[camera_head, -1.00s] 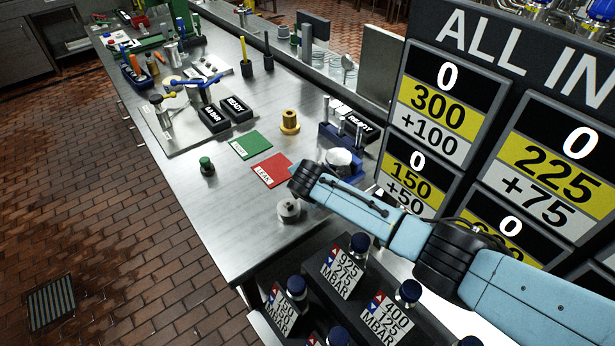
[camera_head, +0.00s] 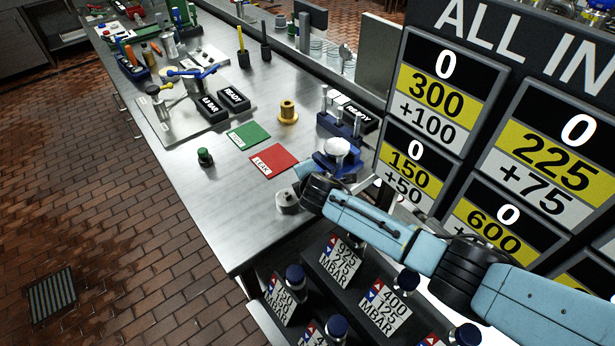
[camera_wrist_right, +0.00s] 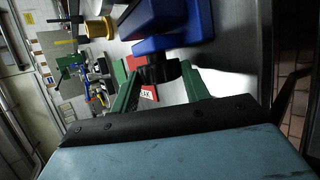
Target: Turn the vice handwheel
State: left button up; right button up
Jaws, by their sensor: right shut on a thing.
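The blue vice (camera_head: 338,163) stands near the bench's right edge in the head view, with a pale round metal part (camera_head: 337,147) on top. In the right wrist view the vice body (camera_wrist_right: 180,25) fills the top middle. Its black handwheel (camera_wrist_right: 160,68) shows just below it. My right gripper (camera_wrist_right: 161,78) has its two green fingers on either side of the handwheel and is shut on it. In the head view my right wrist hides the handwheel and fingers. My left gripper is not in view.
A round metal part (camera_head: 288,201) stands beside my wrist. MBAR-labelled blocks (camera_head: 340,262) are in front; a score board (camera_head: 500,130) rises at right.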

jog(key=o, duration=1)
jog(key=shift+f, duration=0.1)
